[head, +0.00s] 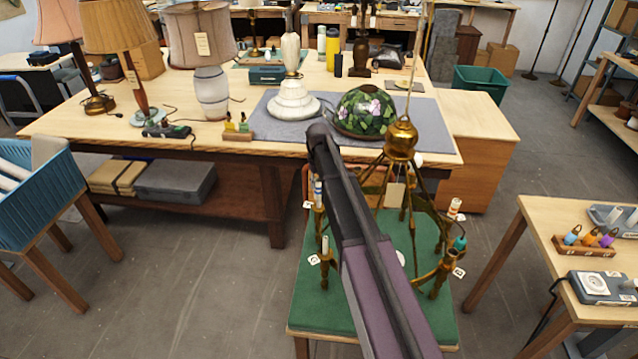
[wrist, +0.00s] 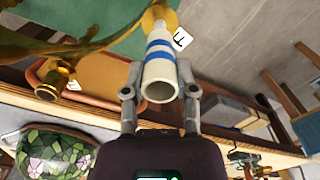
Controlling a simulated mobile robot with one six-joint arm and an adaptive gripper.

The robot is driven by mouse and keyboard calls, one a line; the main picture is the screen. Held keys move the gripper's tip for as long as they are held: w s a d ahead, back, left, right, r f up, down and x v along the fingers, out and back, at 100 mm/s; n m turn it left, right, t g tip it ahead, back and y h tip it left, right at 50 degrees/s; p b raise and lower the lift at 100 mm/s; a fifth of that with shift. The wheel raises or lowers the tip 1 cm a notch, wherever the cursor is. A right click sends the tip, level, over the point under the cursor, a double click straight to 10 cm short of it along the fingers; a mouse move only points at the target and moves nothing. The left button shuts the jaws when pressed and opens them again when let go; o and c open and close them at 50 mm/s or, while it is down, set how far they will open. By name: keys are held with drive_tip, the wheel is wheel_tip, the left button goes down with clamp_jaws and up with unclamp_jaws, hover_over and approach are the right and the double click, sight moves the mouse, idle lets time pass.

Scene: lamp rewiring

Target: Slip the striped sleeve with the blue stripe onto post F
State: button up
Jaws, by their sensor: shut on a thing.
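The cream sleeve with blue stripes (wrist: 160,66) is between the two fingers of my gripper (wrist: 160,96), which is shut on it. Its open near end faces the wrist camera. Its far end lines up with a narrower pale post (wrist: 158,23) rising from a brass cup. I cannot tell how far the sleeve is around the post. A white tag (wrist: 181,39) beside the cup bears a turned letter that looks like F. In the head view, the blue-striped sleeve (head: 318,189) shows at the chandelier's back left; my arm hides most of the gripper there.
The brass chandelier (head: 401,140) stands on a green-topped stand (head: 312,300). Another pale post (head: 325,245), a red-marked sleeve (head: 454,207) and a teal piece (head: 459,243) show on its other arms. A stained-glass shade (head: 366,112) sits on the workbench behind.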

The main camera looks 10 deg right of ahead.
sight(318, 191)
drive_tip(key=shift+f+b, duration=1.85)
drive_tip(key=shift+f, duration=0.25)
drive_tip(key=shift+f, duration=0.15)
drive_tip(key=o, duration=0.9)
drive_tip(key=shift+c, duration=0.2)
